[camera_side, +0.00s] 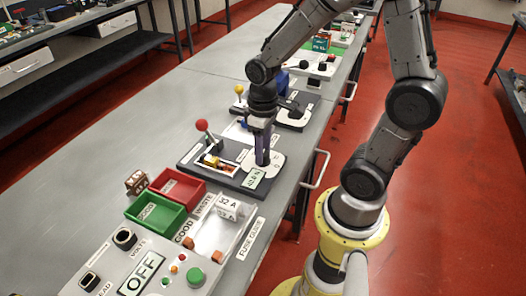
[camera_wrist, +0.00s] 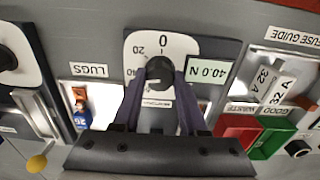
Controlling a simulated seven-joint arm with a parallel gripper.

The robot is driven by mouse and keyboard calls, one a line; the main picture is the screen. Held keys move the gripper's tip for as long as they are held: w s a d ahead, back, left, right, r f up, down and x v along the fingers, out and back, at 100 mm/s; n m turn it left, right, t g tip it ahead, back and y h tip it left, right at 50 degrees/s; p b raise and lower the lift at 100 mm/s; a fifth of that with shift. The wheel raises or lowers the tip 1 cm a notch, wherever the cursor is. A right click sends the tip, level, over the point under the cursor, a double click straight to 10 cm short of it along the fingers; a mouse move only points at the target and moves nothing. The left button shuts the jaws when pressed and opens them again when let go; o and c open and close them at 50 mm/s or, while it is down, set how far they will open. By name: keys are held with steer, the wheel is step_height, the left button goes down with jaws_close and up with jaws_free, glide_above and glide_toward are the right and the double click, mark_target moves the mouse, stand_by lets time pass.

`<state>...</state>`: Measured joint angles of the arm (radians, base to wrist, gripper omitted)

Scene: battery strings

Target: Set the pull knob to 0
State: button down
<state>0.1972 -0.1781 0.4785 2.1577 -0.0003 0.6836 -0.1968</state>
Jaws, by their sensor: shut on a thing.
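The pull knob (camera_wrist: 160,70) is a round black knob on a white dial plate (camera_wrist: 138,45) marked 0, 20 and 40 in the wrist view. A small display beside it (camera_wrist: 207,72) reads 40.0 N. My gripper (camera_wrist: 160,84) is shut on the knob, with one finger on each side. I cannot tell which mark the knob points to. In the side view my gripper (camera_side: 262,158) reaches down to the white plate (camera_side: 277,164), and the fingers hide most of the knob. The display there (camera_side: 255,179) stands at the fixture's front corner.
Red (camera_side: 178,187) and green (camera_side: 155,214) bins and a fuse guide tray (camera_side: 222,232) stand nearer the side camera. Another black knob (camera_wrist: 8,60) lies left in the wrist view. The bench's left side is clear.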

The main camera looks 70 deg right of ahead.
steer(key=m, duration=0.4)
steer(key=shift+m, duration=0.9)
steer(key=m, duration=0.3)
steer(key=shift+m, duration=1.3)
steer(key=m, duration=0.3)
steer(key=shift+m, duration=1.4)
